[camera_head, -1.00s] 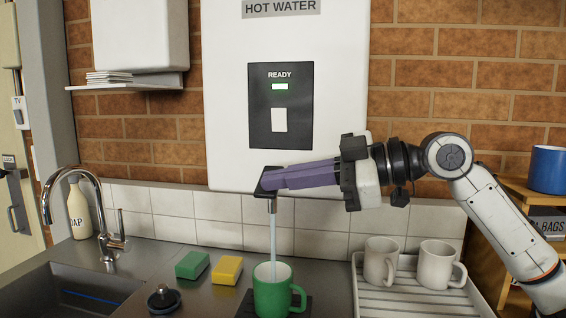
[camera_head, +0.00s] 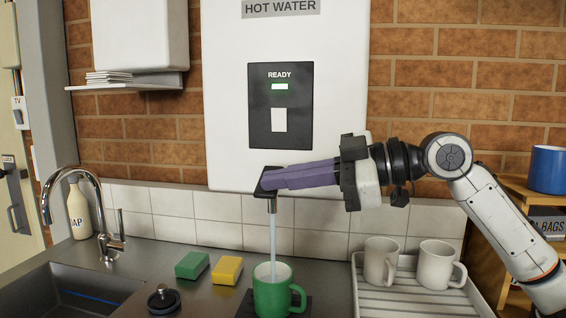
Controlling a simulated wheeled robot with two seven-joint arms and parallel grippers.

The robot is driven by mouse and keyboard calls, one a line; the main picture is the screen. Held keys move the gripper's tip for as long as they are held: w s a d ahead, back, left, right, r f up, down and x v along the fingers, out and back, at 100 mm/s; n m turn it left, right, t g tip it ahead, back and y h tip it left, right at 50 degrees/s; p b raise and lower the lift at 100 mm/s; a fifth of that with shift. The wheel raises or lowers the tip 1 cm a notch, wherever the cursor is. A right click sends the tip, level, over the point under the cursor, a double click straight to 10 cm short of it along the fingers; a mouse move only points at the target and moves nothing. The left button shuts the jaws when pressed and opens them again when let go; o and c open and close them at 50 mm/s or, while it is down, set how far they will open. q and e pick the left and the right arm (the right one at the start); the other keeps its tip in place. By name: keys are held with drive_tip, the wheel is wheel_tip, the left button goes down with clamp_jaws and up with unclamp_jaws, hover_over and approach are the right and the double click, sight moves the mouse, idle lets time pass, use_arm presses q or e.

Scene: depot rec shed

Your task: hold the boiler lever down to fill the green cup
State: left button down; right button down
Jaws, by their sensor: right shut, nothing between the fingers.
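The green cup (camera_head: 274,295) stands upright on a dark mat under the spout (camera_head: 272,205) of the white hot water boiler (camera_head: 225,120). A stream of water (camera_head: 273,237) runs from the spout into the cup. The water level inside is hard to tell. My right gripper (camera_head: 268,181) comes in from the right, its purple fingers shut with nothing between them. Its fingertips rest on the black boiler lever (camera_head: 262,187) above the spout and hide part of it. The boiler's READY light (camera_head: 280,87) is lit. My left gripper is not in view.
A ribbed drainer tray (camera_head: 400,299) with two pale mugs is at right. A green sponge (camera_head: 191,265), a yellow sponge (camera_head: 228,270) and a dark sink plug (camera_head: 163,299) lie left of the cup. The sink (camera_head: 70,295) and tap (camera_head: 72,172) are at far left.

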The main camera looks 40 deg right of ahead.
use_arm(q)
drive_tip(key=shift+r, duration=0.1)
